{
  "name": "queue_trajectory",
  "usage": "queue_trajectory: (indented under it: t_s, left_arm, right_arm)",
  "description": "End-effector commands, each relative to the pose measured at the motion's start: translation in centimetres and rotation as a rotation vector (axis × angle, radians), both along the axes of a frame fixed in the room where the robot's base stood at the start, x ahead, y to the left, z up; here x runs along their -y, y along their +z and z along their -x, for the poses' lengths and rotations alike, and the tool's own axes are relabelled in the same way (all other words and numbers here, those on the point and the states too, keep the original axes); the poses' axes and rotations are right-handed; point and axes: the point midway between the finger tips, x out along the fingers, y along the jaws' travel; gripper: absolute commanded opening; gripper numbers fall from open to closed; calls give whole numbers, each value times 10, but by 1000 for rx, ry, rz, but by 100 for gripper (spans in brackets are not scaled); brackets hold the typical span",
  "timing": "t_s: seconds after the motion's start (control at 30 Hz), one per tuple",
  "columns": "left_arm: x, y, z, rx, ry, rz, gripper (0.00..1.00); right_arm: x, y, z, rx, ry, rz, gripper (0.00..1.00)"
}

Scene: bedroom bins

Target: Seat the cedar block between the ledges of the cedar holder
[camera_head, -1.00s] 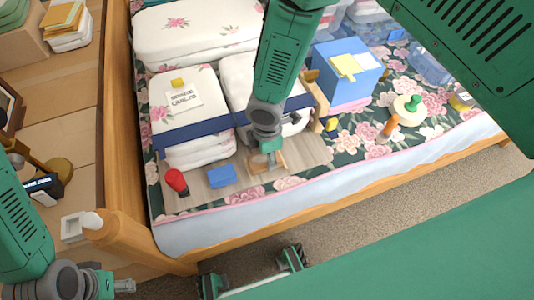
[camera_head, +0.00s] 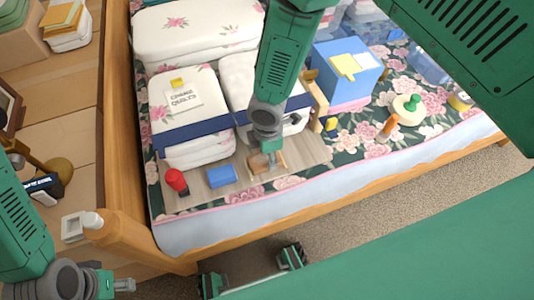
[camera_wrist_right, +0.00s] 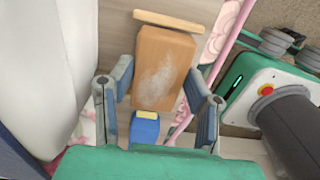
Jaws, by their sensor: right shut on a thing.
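The cedar block (camera_wrist_right: 160,72) is an orange-brown wooden piece with a pale smudge on its face. It lies between the fingers of my right gripper (camera_wrist_right: 162,88), which is shut on it. In the right wrist view a light wooden ledge of the cedar holder (camera_wrist_right: 170,21) shows just beyond the block's far end; the rest of the holder is hidden. In the head view my right gripper (camera_head: 268,148) points down over the tan holder (camera_head: 256,179) on a board. I cannot tell whether the block touches the holder. My left gripper (camera_head: 120,286) is at the lower left, its jaws unclear.
A blue box (camera_head: 221,175) and a red object (camera_head: 176,181) are left of the holder on the grey-brown board (camera_head: 200,194). Strapped quilts (camera_head: 195,150) stand close behind. A larger blue box (camera_head: 345,75) is to the right. The bed's front edge is close.

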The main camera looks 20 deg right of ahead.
Motion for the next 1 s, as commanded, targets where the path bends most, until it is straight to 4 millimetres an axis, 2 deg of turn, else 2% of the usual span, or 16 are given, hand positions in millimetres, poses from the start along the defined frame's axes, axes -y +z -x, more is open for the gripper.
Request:
queue_trajectory:
  t_s: [0.43,0.47,0.5,0.53,0.87,1.0]
  left_arm:
    - [0,-4,0,0,0,0,40]
    - [0,-4,0,0,0,0,40]
    - [0,-4,0,0,0,0,40]
    - [0,-4,0,0,0,0,40]
    - [0,-3,2,2,0,0,40]
    - [0,-3,2,3,0,0,40]
  right_arm:
    - [0,-7,0,0,0,0,9]
    - [0,-7,0,0,0,0,51]
    - [0,-7,0,0,0,0,65]
    - [0,-7,0,0,0,0,68]
    - [0,-5,0,1,0,0,68]
    - [0,10,-1,3,-1,-1,68]
